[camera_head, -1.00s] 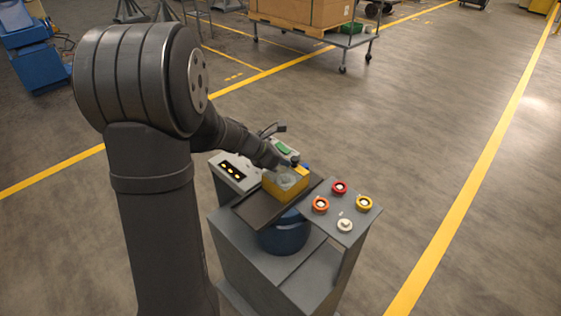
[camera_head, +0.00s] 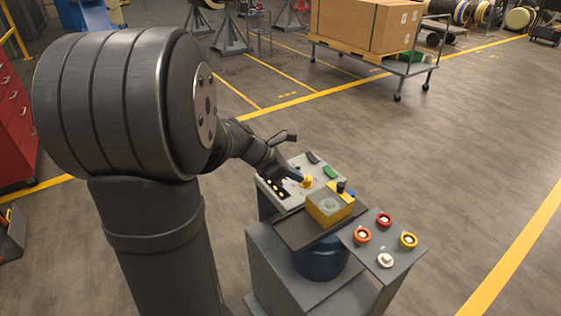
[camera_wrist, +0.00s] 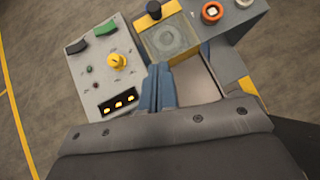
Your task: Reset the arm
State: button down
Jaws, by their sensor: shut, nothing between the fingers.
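My gripper (camera_wrist: 158,88) is shut and empty, its blue fingertips together in the wrist view. In that view the fingertips lie between the grey control panel and the yellow box (camera_wrist: 168,38) with a round clear disc on top. In the head view my arm reaches over the left of the stand, and the fingertips (camera_head: 296,176) appear close to the yellow knob (camera_head: 307,182) on the panel (camera_head: 290,193). I cannot tell whether they touch anything. The yellow knob also shows in the wrist view (camera_wrist: 117,61), left of the fingertips.
The yellow box (camera_head: 329,206) sits on a dark plate above a blue drum (camera_head: 321,260). A side shelf (camera_head: 378,246) holds red, orange and yellow rings and a white piece. A cart (camera_head: 376,58) with a carton stands behind. Floor to the right is clear.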

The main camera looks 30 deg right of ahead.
dwell(0.3)
send_near(337, 191)
jog(key=f, duration=0.3)
jog(key=shift+s+f, duration=0.2)
jog(key=shift+s, duration=0.05)
jog(key=shift+s+d+r, duration=0.1)
jog(key=shift+d, duration=0.45)
jog(key=shift+s+d, duration=0.15)
jog(key=shift+d, duration=0.4)
jog(key=shift+s+d, duration=0.1)
jog(key=shift+d, duration=0.45)
jog(key=shift+a, duration=0.1)
